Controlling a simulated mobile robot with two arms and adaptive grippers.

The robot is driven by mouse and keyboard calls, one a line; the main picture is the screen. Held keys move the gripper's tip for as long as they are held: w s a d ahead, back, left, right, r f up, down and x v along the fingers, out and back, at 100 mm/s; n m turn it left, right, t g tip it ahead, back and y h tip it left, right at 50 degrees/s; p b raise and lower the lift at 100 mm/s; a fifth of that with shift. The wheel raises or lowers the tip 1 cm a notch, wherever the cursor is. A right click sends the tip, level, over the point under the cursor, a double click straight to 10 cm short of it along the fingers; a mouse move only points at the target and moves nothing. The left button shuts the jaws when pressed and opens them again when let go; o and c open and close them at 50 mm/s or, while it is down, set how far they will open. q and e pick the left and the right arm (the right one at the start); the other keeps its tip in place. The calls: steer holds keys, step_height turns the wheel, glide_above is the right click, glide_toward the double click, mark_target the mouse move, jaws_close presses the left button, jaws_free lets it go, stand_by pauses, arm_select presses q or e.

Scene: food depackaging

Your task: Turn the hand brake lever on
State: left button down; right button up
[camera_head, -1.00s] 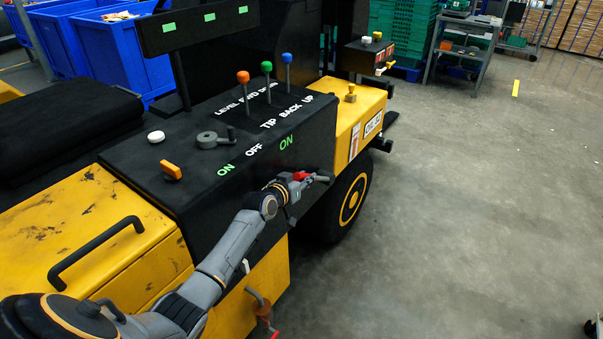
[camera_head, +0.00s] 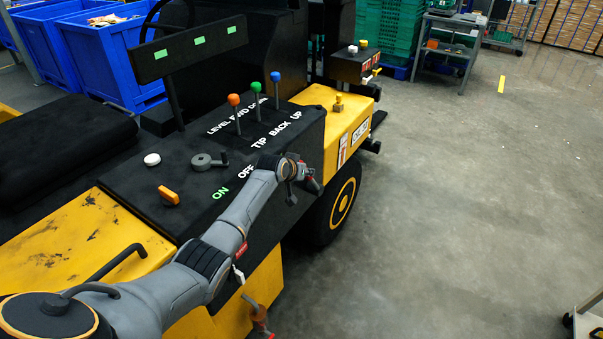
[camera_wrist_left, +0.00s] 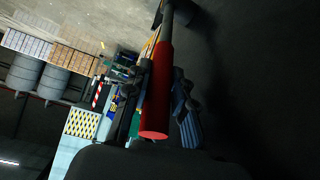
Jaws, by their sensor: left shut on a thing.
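My left arm reaches along the side of a yellow and black vehicle (camera_head: 120,262). My left gripper (camera_head: 306,184) is beside the black panel's right edge, above the front wheel. It is shut on a lever with a red handle (camera_wrist_left: 157,95), which fills the middle of the left wrist view; the arm and fingers hide most of it in the head view. On the panel top, a grey rotary lever (camera_head: 206,161) stands near the ON and OFF lettering; my forearm covers part of the lettering. My right gripper is not in view.
Orange (camera_head: 234,100), green (camera_head: 257,88) and blue (camera_head: 276,77) knobbed levers stand behind the lettering. An orange switch (camera_head: 169,195) and white button (camera_head: 152,159) are on the panel. A grey, red-ended part (camera_head: 259,314) hangs low on the vehicle's side.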

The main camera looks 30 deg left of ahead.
arm_select(q)
steer(key=shift+w+r, duration=0.35)
steer(key=shift+r, duration=0.1)
steer(key=c, duration=1.4)
jaws_free()
steer(key=shift+c, duration=0.2)
steer(key=o, duration=0.3)
steer(key=shift+w, duration=0.1)
steer(key=shift+f+g, duration=0.2)
steer(key=shift+g, duration=0.1)
steer(key=v, duration=1.2)
